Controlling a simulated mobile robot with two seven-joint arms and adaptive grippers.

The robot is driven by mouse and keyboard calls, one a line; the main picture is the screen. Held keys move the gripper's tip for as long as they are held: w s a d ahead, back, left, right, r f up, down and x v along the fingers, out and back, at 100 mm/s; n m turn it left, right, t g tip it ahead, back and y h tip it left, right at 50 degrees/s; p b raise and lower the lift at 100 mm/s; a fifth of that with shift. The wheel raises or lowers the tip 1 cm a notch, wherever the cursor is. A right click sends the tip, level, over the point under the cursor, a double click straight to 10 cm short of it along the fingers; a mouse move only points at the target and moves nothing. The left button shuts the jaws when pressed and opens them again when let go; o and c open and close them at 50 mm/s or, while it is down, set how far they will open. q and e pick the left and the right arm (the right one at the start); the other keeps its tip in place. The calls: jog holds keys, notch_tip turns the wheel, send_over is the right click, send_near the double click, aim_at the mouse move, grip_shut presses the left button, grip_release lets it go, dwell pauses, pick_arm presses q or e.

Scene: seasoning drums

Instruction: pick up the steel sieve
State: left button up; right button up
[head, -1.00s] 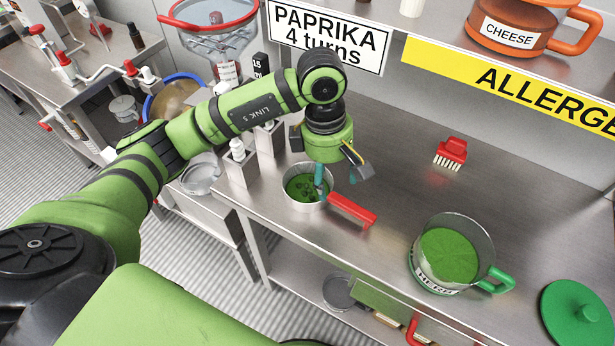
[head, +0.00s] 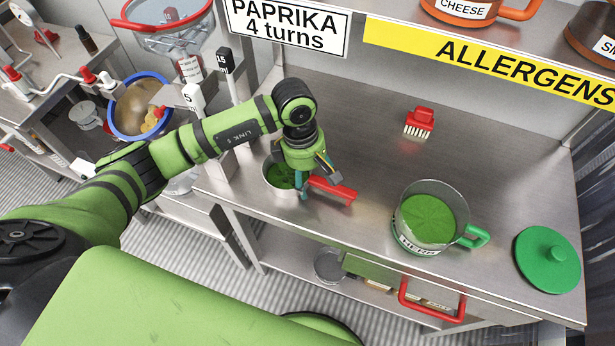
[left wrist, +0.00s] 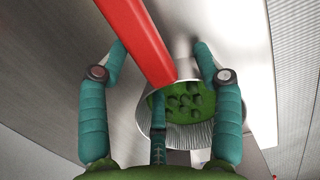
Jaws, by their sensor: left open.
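The steel sieve (head: 280,174) is a small metal cup with green matter in it and a red handle (head: 340,191) reaching to the right. It stands near the front left of the steel worktop. My left gripper (head: 318,184) is open, low over the handle close to the cup, and hides part of both. In the left wrist view, the red handle (left wrist: 143,42) runs between the spread teal fingers, and the sieve (left wrist: 201,132) shows its green inside. I cannot tell whether any finger touches the handle. My right gripper is not in view.
On the worktop (head: 370,150) stand a red brush (head: 419,122) at the back, a glass HERB pot (head: 430,222) with a green handle, and a green lid (head: 547,262) at right. The area between brush and pot is clear.

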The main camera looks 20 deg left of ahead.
pick_arm(q)
grip_shut()
